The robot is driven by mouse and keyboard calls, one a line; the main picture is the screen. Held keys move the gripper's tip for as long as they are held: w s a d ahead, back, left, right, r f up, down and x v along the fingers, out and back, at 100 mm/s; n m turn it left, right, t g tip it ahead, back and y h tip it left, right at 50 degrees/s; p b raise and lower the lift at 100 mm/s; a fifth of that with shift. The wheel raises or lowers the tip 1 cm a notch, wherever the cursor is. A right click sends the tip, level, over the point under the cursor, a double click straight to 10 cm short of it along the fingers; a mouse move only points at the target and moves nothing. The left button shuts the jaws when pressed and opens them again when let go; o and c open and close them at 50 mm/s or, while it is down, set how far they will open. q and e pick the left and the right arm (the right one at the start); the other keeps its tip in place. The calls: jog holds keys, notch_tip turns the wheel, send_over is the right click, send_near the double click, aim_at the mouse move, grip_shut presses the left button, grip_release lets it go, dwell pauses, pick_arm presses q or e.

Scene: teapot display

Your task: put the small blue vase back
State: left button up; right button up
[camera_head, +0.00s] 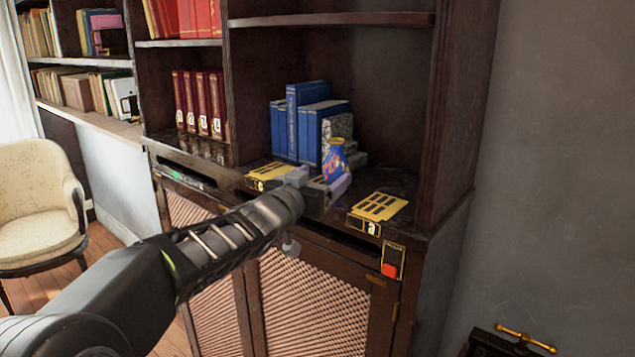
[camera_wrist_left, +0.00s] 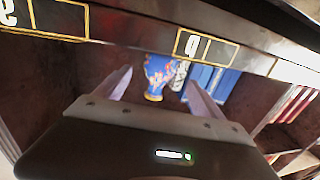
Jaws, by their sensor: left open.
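The small blue vase (camera_head: 334,162), with a red and yellow pattern, is upright at the cabinet shelf's front, before the blue books. My left gripper (camera_head: 320,181) reaches in from the left at the shelf edge, and its fingers hide the vase's lower part. In the left wrist view, turned upside down, the vase (camera_wrist_left: 157,75) shows between the two spread fingers of my left gripper (camera_wrist_left: 155,82). The fingers are open, with a gap on both sides of the vase. I cannot tell whether the vase rests on the shelf. My right gripper is out of view.
Blue books (camera_head: 303,122) and a grey stone bookend (camera_head: 340,128) stand behind the vase. Yellow grid plates lie to the left (camera_head: 268,172) and right (camera_head: 379,206) on the dark shelf (camera_head: 408,222). A red button (camera_head: 390,270) is on the cabinet front. The shelf's right rear is clear.

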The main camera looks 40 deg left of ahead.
pick_arm(q)
jog(key=shift+v, duration=1.05)
